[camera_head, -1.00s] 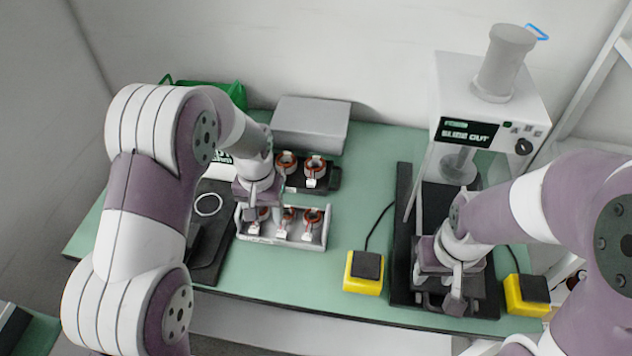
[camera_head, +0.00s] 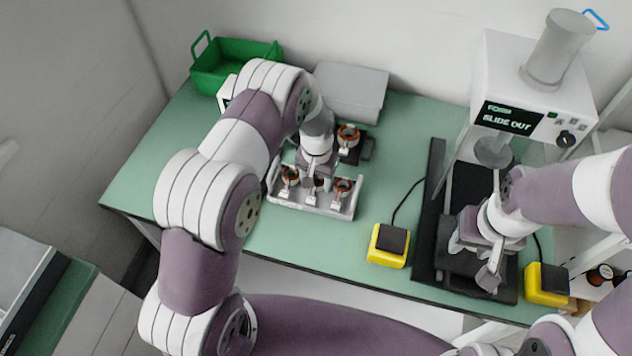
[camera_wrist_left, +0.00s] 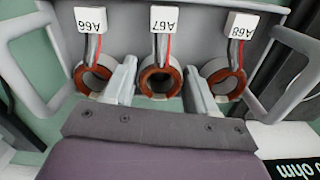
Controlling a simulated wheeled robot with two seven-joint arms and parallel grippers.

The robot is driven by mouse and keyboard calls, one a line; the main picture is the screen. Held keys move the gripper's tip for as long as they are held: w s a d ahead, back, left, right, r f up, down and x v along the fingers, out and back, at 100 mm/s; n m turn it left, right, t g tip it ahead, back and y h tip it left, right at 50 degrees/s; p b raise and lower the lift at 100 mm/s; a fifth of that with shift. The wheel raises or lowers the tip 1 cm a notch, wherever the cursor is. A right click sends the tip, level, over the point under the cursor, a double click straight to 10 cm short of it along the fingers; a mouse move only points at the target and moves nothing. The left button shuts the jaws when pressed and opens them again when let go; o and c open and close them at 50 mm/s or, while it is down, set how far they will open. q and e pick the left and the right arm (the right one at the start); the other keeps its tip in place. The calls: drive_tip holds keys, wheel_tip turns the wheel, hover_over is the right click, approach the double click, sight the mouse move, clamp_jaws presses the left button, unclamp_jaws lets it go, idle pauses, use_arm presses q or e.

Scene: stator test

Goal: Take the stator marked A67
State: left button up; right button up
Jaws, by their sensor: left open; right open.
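The stator marked A67 (camera_wrist_left: 160,82) is a copper-wound ring with red and grey wires and a white tag. It sits in the middle of a grey tray (camera_head: 356,202), between stators A66 (camera_wrist_left: 93,78) and A68 (camera_wrist_left: 222,78). My left gripper (camera_wrist_left: 158,80) is open, with one finger on each side of A67; I cannot tell whether they touch it. In the head view my left gripper (camera_head: 316,180) is over the tray and partly hides the middle stator. My right gripper (camera_head: 474,258) is open at the front of the test machine (camera_head: 520,85).
Another stator (camera_head: 348,135) stands on a black holder behind the tray. A grey box (camera_head: 350,90) and a green bin (camera_head: 230,68) are at the back. Yellow-based pedals (camera_head: 388,246) flank the machine's black base. The green table (camera_head: 150,185) is clear at left.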

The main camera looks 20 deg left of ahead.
use_arm(q)
drive_tip(key=shift+w+f, duration=0.1)
drive_tip(key=shift+w, duration=0.05)
drive_tip(key=shift+c, duration=0.3)
drive_tip(key=c, duration=0.7)
drive_tip(key=shift+c, duration=0.2)
